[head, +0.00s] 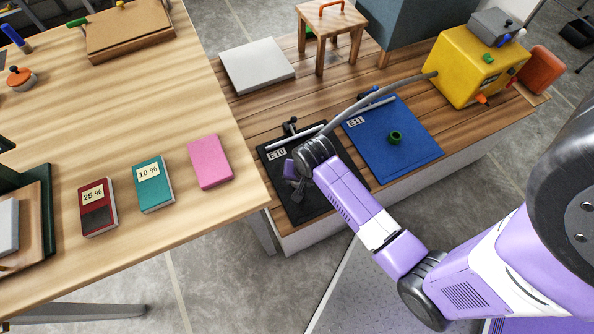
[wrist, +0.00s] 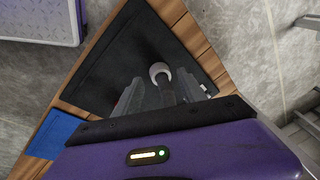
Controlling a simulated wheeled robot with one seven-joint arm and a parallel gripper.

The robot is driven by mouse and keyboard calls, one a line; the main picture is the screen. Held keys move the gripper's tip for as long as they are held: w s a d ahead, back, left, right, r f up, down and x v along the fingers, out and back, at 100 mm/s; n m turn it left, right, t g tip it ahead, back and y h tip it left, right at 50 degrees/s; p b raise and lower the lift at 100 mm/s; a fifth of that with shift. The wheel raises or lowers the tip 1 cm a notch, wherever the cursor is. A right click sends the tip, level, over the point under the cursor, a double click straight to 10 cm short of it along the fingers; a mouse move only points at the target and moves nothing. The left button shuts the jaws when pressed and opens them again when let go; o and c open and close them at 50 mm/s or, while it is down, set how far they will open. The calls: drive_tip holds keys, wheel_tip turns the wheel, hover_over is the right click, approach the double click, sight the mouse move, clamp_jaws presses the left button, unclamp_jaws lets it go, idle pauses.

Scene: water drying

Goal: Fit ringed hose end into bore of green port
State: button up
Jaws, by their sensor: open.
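The green port (head: 396,138), a short ring with a dark bore, stands on the blue mat marked E11 (head: 420,150). A grey hose (head: 385,91) runs from the yellow box toward my wrist, and my arm hides its far end. My gripper (head: 297,190) is over the black mat marked E10 (head: 325,204), left of the green port and apart from it. In the wrist view my gripper (wrist: 170,92) is open. A dark stem with a pale ring (wrist: 160,70) shows between the fingers. I cannot tell whether it is the hose end or whether the fingers touch it.
The yellow box (head: 460,65) stands at the back right of the low wooden bench. A grey slab (head: 256,65) and a small wooden stool (head: 331,18) are at the back. Pale rods lie across both mats. A higher table at left holds pink (head: 210,162), teal and red boxes.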

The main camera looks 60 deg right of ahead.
drive_tip(key=d+m, duration=0.1)
drive_tip(key=w+d+r+g, duration=0.1)
drive_tip(key=w+d+r+m+g+y, duration=0.1)
drive_tip(key=shift+w+d+m, duration=0.25)
drive_tip(key=shift+d+m, duration=0.05)
drive_tip(key=shift+d, duration=0.05)
drive_tip(key=f, duration=0.2)
drive_tip(key=f+b, duration=0.1)
drive_tip(key=f, duration=0.4)
drive_tip(key=shift+w+d+f+b, duration=0.1)
drive_tip(key=shift+w+f+b, duration=0.15)
drive_tip(key=shift+b, duration=0.1)
clamp_jaws()
